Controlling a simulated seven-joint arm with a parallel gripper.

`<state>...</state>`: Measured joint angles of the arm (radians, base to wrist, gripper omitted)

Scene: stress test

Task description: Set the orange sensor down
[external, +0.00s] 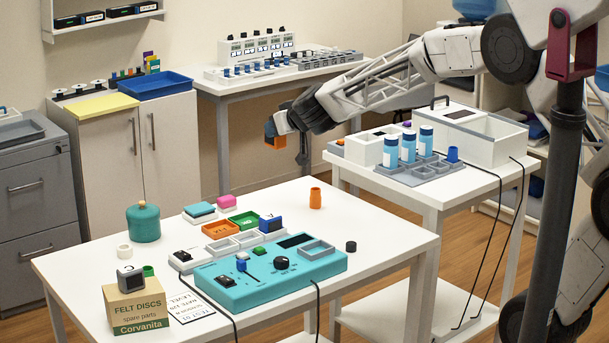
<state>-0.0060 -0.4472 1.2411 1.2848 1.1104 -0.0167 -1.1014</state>
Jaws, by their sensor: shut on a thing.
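My gripper (281,124) is in the air behind and above the back edge of the front white table (385,225). It is shut on a small orange thing, which looks like the orange sensor (275,142). The sensor is small in view and partly covered by the gripper, so its shape is unclear. It touches no surface that I can see. A teal test box (322,267) with knobs and a grey square recess (316,250) sits on the front table.
An orange cup (315,198), orange tray (220,231), green tray (244,220), teal jar (143,222) and cardboard box (136,308) stand on the front table. The right table holds blue-capped bottles (408,147) and a white case (482,138). The front table's right side is mostly clear.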

